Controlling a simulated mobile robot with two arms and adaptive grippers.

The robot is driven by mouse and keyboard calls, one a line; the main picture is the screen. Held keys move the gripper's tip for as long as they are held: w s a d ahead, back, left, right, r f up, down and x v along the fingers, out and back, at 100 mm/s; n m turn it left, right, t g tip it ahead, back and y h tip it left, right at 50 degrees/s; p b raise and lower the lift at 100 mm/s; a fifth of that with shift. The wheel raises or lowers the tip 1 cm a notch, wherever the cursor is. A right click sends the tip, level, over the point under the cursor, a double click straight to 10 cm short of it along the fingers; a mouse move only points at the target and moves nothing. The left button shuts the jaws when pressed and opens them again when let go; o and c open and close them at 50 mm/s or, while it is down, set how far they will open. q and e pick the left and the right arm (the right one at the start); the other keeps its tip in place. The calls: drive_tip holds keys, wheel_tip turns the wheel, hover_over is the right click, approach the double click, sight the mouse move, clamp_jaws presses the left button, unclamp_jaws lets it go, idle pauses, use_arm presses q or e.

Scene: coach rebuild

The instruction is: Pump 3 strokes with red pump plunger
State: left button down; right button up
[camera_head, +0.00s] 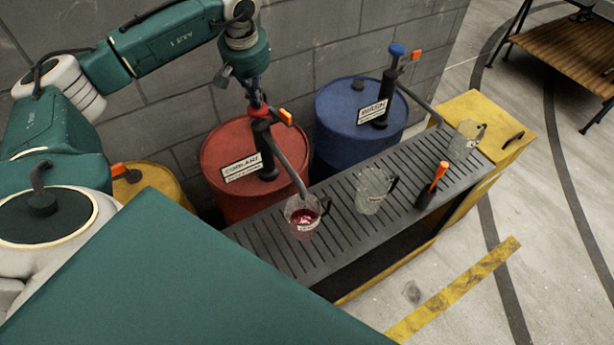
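The red pump plunger (257,108) tops the dark pump on the red drum (225,185), which bears a white label. My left gripper (256,96) reaches down from above onto the plunger's red knob. Its fingers look close together around the knob and partly hide it. The pump's grey spout (290,170) slopes down to a clear jug (303,228) on the slatted bench. Some red liquid is in this jug. My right gripper is not in view.
A blue drum (335,125) with a blue-knobbed pump (397,50) stands to the right. A block wall stands behind.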

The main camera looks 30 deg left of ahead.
use_arm(q)
drive_tip(key=shift+s+f+b, duration=0.15)
drive_tip(key=shift+f+b, duration=0.15)
drive_tip(key=shift+f, duration=0.55)
drive_tip(key=shift+d+f+b, duration=0.1)
drive_tip(key=shift+f+b, duration=0.2)
drive_tip(key=shift+f, duration=0.15)
drive_tip(key=shift+r, duration=0.1)
drive_tip(key=shift+w+a+p+v, duration=0.15)
drive_tip(key=shift+w+p+v, duration=0.05)
drive_tip(key=shift+p+v, duration=0.9)
drive_tip(key=shift+w+a+p+v, duration=0.2)
drive_tip(key=shift+p+v, duration=0.6)
drive_tip(key=shift+v, duration=0.6)
drive_tip(key=shift+w+a+p+v, duration=0.1)
drive_tip(key=shift+w+p+v, duration=0.15)
drive_tip(key=shift+p+v, duration=0.85)
drive_tip(key=shift+w+a+r, duration=0.1)
drive_tip(key=shift+r, duration=0.15)
drive_tip(key=w+p+v, duration=0.1)
drive_tip(key=p+v, duration=0.3)
drive_tip(key=v, duration=0.2)
drive_tip(key=shift+a, duration=0.35)
